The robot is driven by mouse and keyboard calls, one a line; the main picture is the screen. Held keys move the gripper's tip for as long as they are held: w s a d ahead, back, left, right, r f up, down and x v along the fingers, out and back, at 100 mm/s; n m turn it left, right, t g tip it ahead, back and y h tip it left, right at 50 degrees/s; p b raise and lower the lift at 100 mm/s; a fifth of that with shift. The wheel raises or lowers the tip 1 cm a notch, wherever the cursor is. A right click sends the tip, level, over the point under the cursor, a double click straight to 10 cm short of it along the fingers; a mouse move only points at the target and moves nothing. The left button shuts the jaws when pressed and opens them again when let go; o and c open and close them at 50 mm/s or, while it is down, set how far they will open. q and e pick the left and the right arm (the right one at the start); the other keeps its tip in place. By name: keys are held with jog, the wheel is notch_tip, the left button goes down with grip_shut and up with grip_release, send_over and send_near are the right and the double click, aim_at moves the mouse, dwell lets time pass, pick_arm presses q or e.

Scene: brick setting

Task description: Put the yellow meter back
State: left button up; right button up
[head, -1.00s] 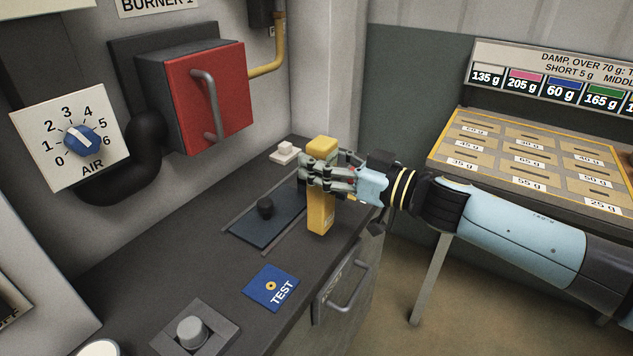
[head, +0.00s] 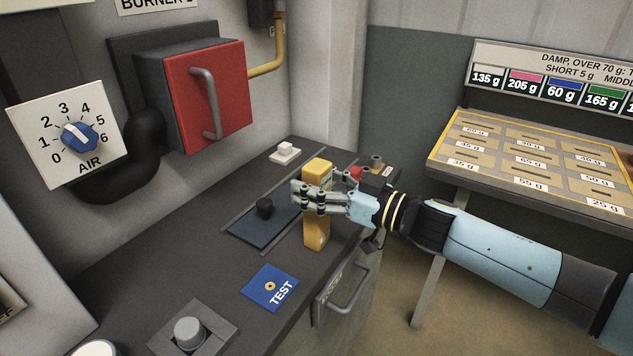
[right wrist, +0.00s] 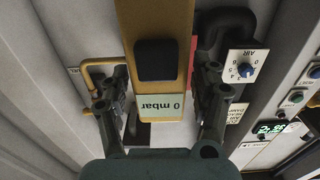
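The yellow meter (head: 317,235) is a tall block, roughly upright and slightly tilted, beside the dark blue plate at the counter's right edge. My right gripper (head: 308,198) reaches in from the right and is shut around its middle. In the right wrist view the meter (right wrist: 155,20) stands between the two fingers, with a black square and a "0 mbar" display facing the camera. I cannot tell whether its lower end touches the counter. My left gripper is not in view.
A blue TEST plate (head: 268,285) lies nearer, and a white block (head: 285,153) sits farther back. A red-doored box (head: 210,95) hangs on the wall. A tray table (head: 520,160) stands right.

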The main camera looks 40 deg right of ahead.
jog(key=shift+r, duration=0.1)
jog(key=shift+s+d, duration=0.1)
jog(key=shift+s, duration=0.05)
jog(key=b+v, duration=0.1)
jog(key=v, duration=1)
jog(key=s+d+f+m+g+h, duration=0.1)
jog(key=s+d+f+g+h, duration=0.15)
jog(key=f, duration=0.65)
jog(key=s+d+f+m+g+h, duration=0.1)
jog(key=s+d+f+m+h, duration=0.2)
jog(key=f, duration=0.5)
jog(key=s+d+f+g+h, duration=0.2)
jog(key=s+d+f, duration=0.15)
jog(key=f, duration=0.55)
jog(key=s+a+f+g, duration=0.5)
jog(key=s+f, duration=0.4)
jog(key=s, duration=0.4)
jog(key=s+a+f+g, duration=0.5)
jog(key=s+a+f, duration=0.3)
jog(key=s, duration=0.5)
notch_tip(320, 180, down, 3)
jog(key=shift+s+r, duration=0.2)
